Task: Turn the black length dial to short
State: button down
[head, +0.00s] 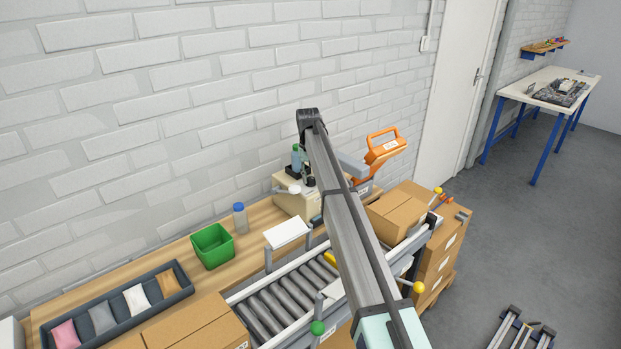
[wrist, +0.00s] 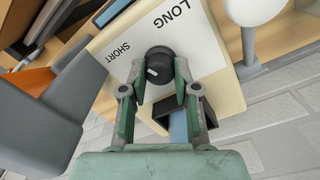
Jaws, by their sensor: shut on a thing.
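The black length dial (wrist: 159,62) sits on a cream panel (wrist: 228,88) in the wrist view, beside the printed words LONG and SHORT. A short white mark shows on the lower left of its face. LONG is printed above the dial and SHORT to its left. My gripper (wrist: 160,72) has one finger on each side of the dial and is shut on it. In the head view the cream machine (head: 292,203) stands on the bench near the wall, partly behind my arm. The dial and my fingertips cannot be made out there.
A white round part (wrist: 262,12) stands close to the panel's right side. An orange-handled device (head: 383,147) and cardboard boxes (head: 397,213) are to the right of my arm. A green bin (head: 212,246), a blue-capped bottle (head: 240,218) and a roller conveyor (head: 285,300) are to the left.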

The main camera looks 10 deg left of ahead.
aim_at(309, 179)
jog(key=shift+s+f+n, duration=0.1)
jog(key=shift+n, duration=2.2)
jog(key=c, duration=0.8)
grip_release()
jog(key=shift+c, duration=0.2)
notch_tip(309, 179, up, 12)
jog(key=shift+a, duration=0.15)
jog(key=shift+s, duration=0.1)
